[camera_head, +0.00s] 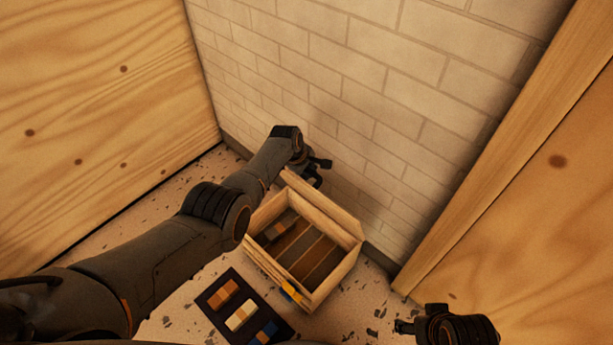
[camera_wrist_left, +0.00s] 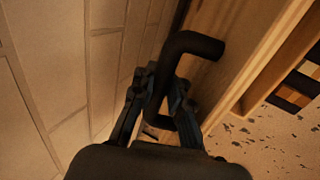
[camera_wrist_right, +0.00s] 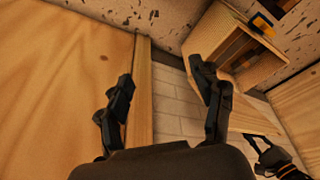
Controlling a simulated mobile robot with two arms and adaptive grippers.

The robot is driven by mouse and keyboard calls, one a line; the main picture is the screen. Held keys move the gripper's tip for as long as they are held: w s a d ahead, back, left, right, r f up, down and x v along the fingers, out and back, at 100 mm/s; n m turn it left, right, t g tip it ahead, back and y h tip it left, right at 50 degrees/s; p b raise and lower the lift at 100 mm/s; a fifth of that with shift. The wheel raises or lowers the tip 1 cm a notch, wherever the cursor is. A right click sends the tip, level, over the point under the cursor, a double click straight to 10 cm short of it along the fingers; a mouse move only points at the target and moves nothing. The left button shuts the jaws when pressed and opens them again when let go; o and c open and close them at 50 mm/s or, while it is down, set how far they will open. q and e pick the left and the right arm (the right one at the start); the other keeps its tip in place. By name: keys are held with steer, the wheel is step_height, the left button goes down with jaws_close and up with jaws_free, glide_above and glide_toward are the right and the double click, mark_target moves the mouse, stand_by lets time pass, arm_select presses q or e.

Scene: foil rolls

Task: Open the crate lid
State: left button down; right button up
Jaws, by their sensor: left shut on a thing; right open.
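The wooden crate (camera_head: 342,278) stands on the speckled floor near the brick wall, its inside with brown strips open to view. Its wooden lid (camera_head: 322,205) is raised at the wall side, standing steeply; it also shows in the left wrist view (camera_wrist_left: 240,60). My left gripper (camera_head: 318,168) is behind the lid, shut on a bent black handle (camera_wrist_left: 192,45) on the lid's outer side. My right gripper (camera_head: 408,326) is open and empty at the lower right, apart from the crate; its spread fingers show in the right wrist view (camera_wrist_right: 163,90).
A dark tray (camera_head: 212,297) with orange, cream and blue pieces lies in front of the crate. A yellow and blue piece (camera_head: 291,291) is on the crate's front edge. Wooden panels stand left (camera_head: 90,120) and right (camera_head: 540,200); the brick wall (camera_head: 380,80) is close behind.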

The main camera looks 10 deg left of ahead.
arm_select(q)
steer(key=shift+w+d+r, duration=0.2)
steer(key=shift+w+r, duration=0.2)
steer(key=shift+w, duration=0.2)
arm_select(e)
steer(key=shift+d+r, duration=0.15)
steer(key=shift+r, duration=0.4)
arm_select(q)
steer(key=c, duration=1.6)
jaws_free()
steer(key=shift+s, duration=0.15)
steer(key=shift+s+f, duration=0.1)
steer(key=v, duration=1.2)
